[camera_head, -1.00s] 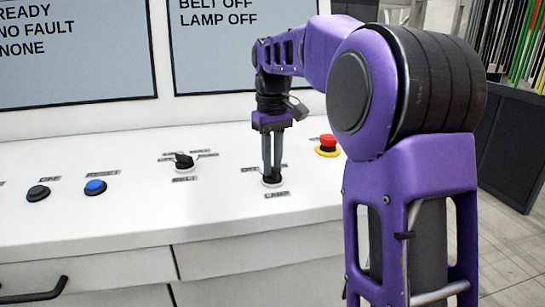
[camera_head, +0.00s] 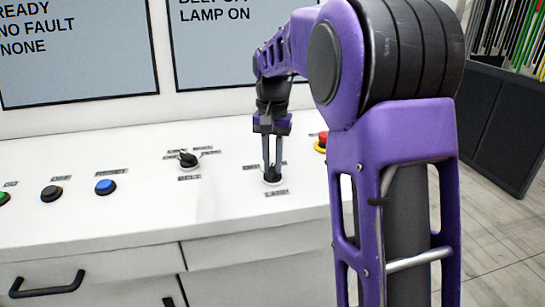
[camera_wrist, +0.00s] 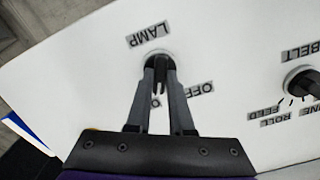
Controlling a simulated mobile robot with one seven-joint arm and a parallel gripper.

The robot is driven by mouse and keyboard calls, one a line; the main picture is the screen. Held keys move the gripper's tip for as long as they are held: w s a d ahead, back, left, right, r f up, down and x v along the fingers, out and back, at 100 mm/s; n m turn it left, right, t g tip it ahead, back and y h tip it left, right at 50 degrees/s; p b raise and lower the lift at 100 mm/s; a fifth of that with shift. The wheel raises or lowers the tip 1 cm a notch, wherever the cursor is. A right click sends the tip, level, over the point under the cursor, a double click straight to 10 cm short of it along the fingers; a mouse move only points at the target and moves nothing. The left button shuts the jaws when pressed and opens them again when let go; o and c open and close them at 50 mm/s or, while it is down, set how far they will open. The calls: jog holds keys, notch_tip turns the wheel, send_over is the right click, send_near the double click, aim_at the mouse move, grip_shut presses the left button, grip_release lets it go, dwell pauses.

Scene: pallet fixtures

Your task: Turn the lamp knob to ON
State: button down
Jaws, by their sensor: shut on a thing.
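The lamp knob (camera_head: 272,177) is a small black knob on a pale round base on the white console top, with a LAMP label in front of it. My gripper (camera_head: 272,168) points down at it from above, its two fingers closed around the knob. The wrist view also shows the lamp knob (camera_wrist: 159,62) between the fingertips of my gripper (camera_wrist: 160,70). An OFF label shows beside it there; the other position label is partly hidden by a finger. The right screen (camera_head: 225,35) reads LAMP ON.
The black belt knob (camera_head: 187,159) stands left of the lamp knob. A blue button (camera_head: 105,187), a black button (camera_head: 51,194) and a green button at the left edge lie farther left. A red emergency button (camera_head: 322,140) is partly hidden behind my arm. A dark cabinet stands at right.

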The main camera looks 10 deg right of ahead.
aim_at(272, 167)
jog(key=shift+m, duration=0.5)
jog(key=c, duration=0.8)
grip_release()
notch_tip(272, 167, up, 17)
jog(key=p, duration=0.1)
jog(key=shift+r, duration=0.2)
jog(key=shift+w, duration=0.1)
